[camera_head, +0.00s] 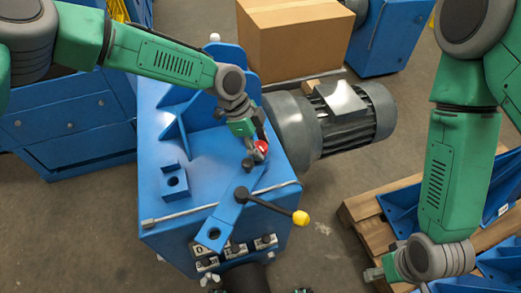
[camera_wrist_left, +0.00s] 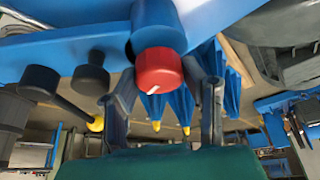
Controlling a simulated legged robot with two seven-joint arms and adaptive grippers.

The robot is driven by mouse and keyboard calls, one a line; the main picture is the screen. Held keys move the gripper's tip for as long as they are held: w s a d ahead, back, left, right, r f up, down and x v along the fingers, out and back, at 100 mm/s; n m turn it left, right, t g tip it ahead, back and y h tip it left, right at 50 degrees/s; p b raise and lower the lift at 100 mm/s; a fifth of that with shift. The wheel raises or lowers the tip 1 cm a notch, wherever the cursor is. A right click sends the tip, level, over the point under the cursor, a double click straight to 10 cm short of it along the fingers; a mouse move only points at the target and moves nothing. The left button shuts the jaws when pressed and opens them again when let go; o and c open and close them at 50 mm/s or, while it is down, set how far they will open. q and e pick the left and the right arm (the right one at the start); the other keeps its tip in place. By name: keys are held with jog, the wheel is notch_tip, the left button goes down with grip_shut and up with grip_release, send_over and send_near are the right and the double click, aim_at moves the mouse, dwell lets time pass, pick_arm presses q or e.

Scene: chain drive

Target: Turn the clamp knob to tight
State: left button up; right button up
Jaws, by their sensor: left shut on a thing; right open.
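The red clamp knob (camera_head: 261,147) sits on the blue arm plate (camera_head: 232,205) of the blue machine. It also shows in the left wrist view (camera_wrist_left: 158,70), with a short white mark on its face near the lower edge. My left gripper (camera_head: 251,150) is at the knob, with one finger on each side of it and shut on it. The fingers partly cover the knob in the head view. My right gripper (camera_head: 374,274) is open and empty, low at the right, away from the machine.
A black lever with a yellow ball (camera_head: 300,217) sticks out right of the arm plate. A grey motor (camera_head: 345,115) stands behind the machine. A cardboard box (camera_head: 295,40) is at the back. A wooden pallet (camera_head: 360,210) with blue parts lies at the right.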

pick_arm(q)
jog(key=m+b, duration=0.1)
jog(key=m, duration=0.1)
jog(key=m+g+y+b, duration=0.1)
jog(key=m+b, duration=0.1)
jog(key=shift+w+a+f+m+g, duration=0.1)
jog(key=shift+w+f+m+g, duration=0.05)
jog(key=shift+m+g, duration=0.15)
jog(key=m+b, duration=0.1)
jog(key=m, duration=0.1)
jog(key=m+g+y+b, duration=0.1)
jog(key=m, duration=0.2)
jog(key=shift+y+b, duration=0.3)
jog(key=shift+b, duration=0.1)
jog(key=m+y+b, duration=0.1)
jog(key=m, duration=0.2)
jog(key=shift+g, duration=0.3)
jog(key=m+y, duration=0.1)
jog(key=m, duration=0.2)
jog(key=shift+r, duration=0.2)
jog(key=m+y, duration=0.1)
jog(key=m, duration=0.3)
jog(key=shift+m+y, duration=0.3)
jog(key=shift+y, duration=0.1)
jog(key=o, duration=1.1)
jog(key=shift+w, duration=0.1)
jog(key=shift+o, duration=0.2)
